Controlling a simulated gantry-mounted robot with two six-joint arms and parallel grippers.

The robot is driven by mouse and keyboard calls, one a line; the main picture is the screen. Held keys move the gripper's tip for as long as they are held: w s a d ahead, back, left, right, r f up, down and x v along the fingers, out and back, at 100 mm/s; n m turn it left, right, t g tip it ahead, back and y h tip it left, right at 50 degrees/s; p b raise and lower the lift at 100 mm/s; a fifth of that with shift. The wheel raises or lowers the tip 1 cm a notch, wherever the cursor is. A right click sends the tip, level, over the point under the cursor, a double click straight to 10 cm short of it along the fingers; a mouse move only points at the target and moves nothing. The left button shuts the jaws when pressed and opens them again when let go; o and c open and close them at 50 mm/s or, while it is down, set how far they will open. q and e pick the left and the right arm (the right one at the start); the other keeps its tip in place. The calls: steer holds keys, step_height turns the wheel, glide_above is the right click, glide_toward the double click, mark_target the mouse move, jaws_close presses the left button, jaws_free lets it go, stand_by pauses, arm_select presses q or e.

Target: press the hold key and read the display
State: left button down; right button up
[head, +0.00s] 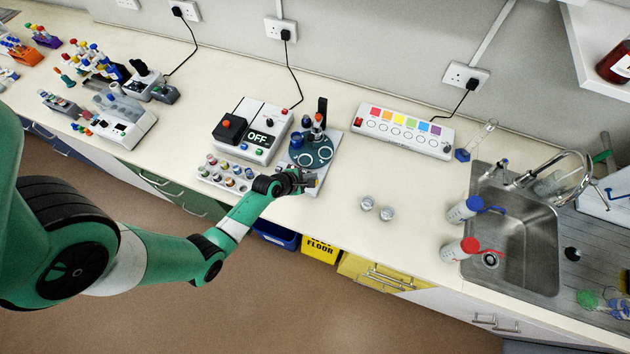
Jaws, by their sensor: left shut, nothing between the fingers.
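A white instrument (274,120) stands on the bench near the middle of the head view. Its dark display (259,138) reads "OFF" in pale letters. Small buttons sit along its front below the display; their labels are too small to read, so I cannot tell which is the hold key. My left gripper (309,181) is shut and empty. It is near the bench's front edge, to the right of and in front of the instrument, and apart from the display. My right gripper is not in view.
A rack of coloured vials (225,174) stands in front of the instrument. A plate with a dark round platform (311,150) stands beside it. Two small glass cups (367,202) and a colour-striped strip (404,130) are to the right, before the sink (525,245). Bench between them is clear.

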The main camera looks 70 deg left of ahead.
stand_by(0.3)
arm_select(q)
steer(key=shift+f, duration=0.4)
steer(key=shift+f+b, duration=0.5)
steer(key=shift+b, duration=0.1)
stand_by(0.4)
steer(key=shift+r, duration=0.1)
steer(key=shift+r+p, duration=0.9)
steer(key=shift+p, duration=0.15)
step_height(320, 180, up, 6)
steer(key=p, duration=0.6)
